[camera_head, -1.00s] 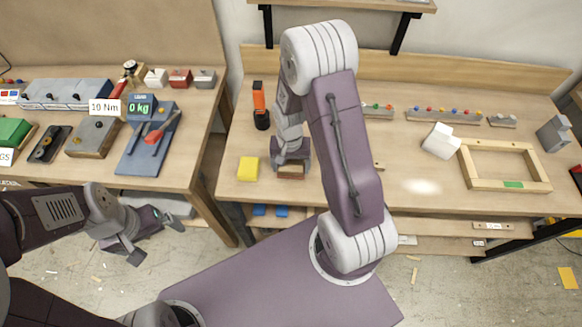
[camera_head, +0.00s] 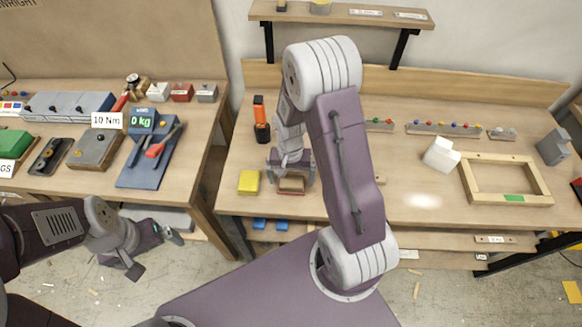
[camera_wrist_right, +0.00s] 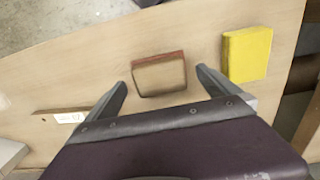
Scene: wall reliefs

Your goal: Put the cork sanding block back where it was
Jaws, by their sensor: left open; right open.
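The cork sanding block (camera_head: 291,185) is a small tan block with a reddish-brown layer, lying on the right-hand bench near its front edge. It also shows in the right wrist view (camera_wrist_right: 159,75), ahead of and between the two finger lines. My right gripper (camera_head: 291,178) is open above the block; in the right wrist view its fingers (camera_wrist_right: 162,85) stand apart on either side, with no visible contact. My left gripper (camera_head: 154,250) is open and empty, low over the floor in front of the left bench.
A yellow block (camera_head: 249,182) lies just left of the cork block. An orange and black tool (camera_head: 261,118) stands behind it. A wooden frame (camera_head: 507,157) and a white block (camera_head: 441,154) are further right. The bench front edge is close.

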